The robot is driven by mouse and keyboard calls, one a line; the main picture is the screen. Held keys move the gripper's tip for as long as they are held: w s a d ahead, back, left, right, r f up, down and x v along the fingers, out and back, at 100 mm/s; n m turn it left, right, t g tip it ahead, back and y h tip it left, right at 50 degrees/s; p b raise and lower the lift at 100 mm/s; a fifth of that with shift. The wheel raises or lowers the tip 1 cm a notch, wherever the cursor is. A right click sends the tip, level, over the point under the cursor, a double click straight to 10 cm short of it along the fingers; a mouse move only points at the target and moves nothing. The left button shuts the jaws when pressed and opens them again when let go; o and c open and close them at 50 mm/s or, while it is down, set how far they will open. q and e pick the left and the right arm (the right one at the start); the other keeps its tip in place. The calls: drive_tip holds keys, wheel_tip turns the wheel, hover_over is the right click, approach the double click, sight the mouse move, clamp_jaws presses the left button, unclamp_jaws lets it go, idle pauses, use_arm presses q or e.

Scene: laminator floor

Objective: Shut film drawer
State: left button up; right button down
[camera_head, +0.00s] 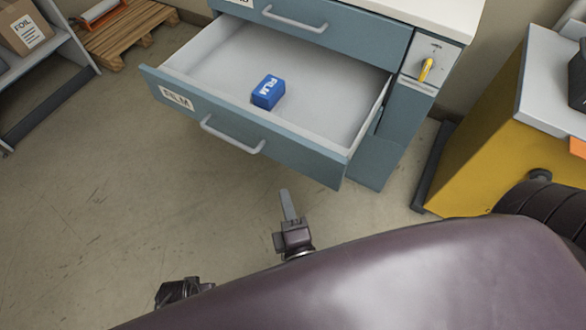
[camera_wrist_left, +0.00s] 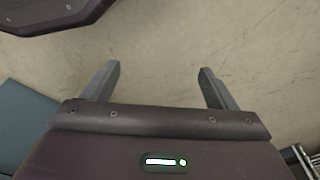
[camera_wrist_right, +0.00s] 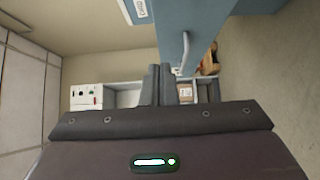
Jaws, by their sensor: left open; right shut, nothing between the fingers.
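The film drawer (camera_head: 300,158) is pulled well out of the blue-grey cabinet, with a FILM label (camera_head: 177,97) and a grey bar handle (camera_head: 232,138) on its front. A blue FILM box (camera_head: 268,92) lies inside it. My right gripper (camera_head: 287,192) is shut and empty, in front of the drawer and apart from it, below and right of the handle in the head view. In the right wrist view a blue front with a handle (camera_wrist_right: 185,52) is just beyond its shut fingers (camera_wrist_right: 159,68). My left gripper (camera_wrist_left: 160,80) is open and empty over bare floor.
A closed drawer (camera_head: 320,25) sits above the open one. A panel with a yellow switch (camera_head: 426,70) is to its right. A yellow machine (camera_head: 490,140) stands at right. A pallet (camera_head: 120,35) and shelf (camera_head: 40,70) are at left. Floor before the drawer is clear.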

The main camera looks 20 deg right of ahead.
drive_tip(key=b, duration=0.1)
approach(281, 137)
drive_tip(key=w+a, duration=0.3)
drive_tip(key=w+d, duration=0.2)
drive_tip(key=d, duration=0.1)
drive_tip(key=shift+w, duration=0.15)
use_arm(q)
drive_tip(key=r, duration=0.2)
drive_tip(key=w+d+r, duration=0.1)
drive_tip(key=r, duration=0.1)
use_arm(e)
drive_tip(key=shift+w+d, duration=0.25)
drive_tip(key=shift+d, duration=0.05)
use_arm(q)
drive_tip(key=shift+r, duration=0.1)
